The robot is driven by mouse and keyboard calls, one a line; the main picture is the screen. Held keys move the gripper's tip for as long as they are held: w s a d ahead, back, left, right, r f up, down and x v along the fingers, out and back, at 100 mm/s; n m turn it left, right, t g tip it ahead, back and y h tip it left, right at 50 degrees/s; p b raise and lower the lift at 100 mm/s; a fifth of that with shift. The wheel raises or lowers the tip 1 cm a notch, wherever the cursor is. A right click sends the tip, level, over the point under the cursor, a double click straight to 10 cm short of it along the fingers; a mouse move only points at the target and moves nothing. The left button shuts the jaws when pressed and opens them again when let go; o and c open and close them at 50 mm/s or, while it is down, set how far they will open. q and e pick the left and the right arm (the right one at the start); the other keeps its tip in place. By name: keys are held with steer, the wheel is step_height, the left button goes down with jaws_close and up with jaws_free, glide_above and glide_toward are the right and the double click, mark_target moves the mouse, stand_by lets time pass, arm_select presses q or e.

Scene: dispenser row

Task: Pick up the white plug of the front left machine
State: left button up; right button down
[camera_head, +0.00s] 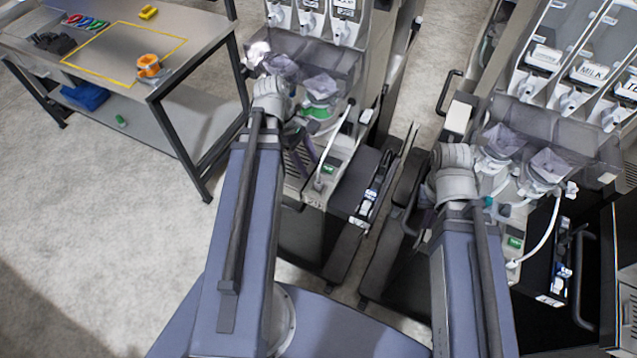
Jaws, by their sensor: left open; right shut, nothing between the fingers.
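The front left machine (348,62) stands at the upper middle, with dispensers, clear plastic parts and a thin white hose (335,140). A small white piece (366,117) sits at its right edge, and a pale, lumpy white piece (258,50) shows at its left side. I cannot tell which of these is the white plug. My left arm reaches up to the left front of this machine, and its wrist covers part of the machine. My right arm reaches up to the left side of the right machine (590,140).
A grey table (190,30) at the upper left has a yellow outlined area, an orange object (149,66) and a yellow block (148,12). A blue bin (84,96) is on its lower shelf. A narrow gap separates the machines. The floor at left is clear.

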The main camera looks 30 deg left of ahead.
mark_target(319, 182)
arm_select(q)
steer(key=shift+n, duration=0.3)
steer(key=b+x, duration=0.4)
steer(key=w+b+x, duration=0.1)
steer(key=b+x, duration=0.2)
steer(key=shift+a+f, duration=0.1)
steer(key=shift+a, duration=0.3)
steer(key=shift+d+f, duration=0.2)
steer(key=shift+f, duration=0.1)
steer(key=shift+r, duration=0.1)
jaws_close()
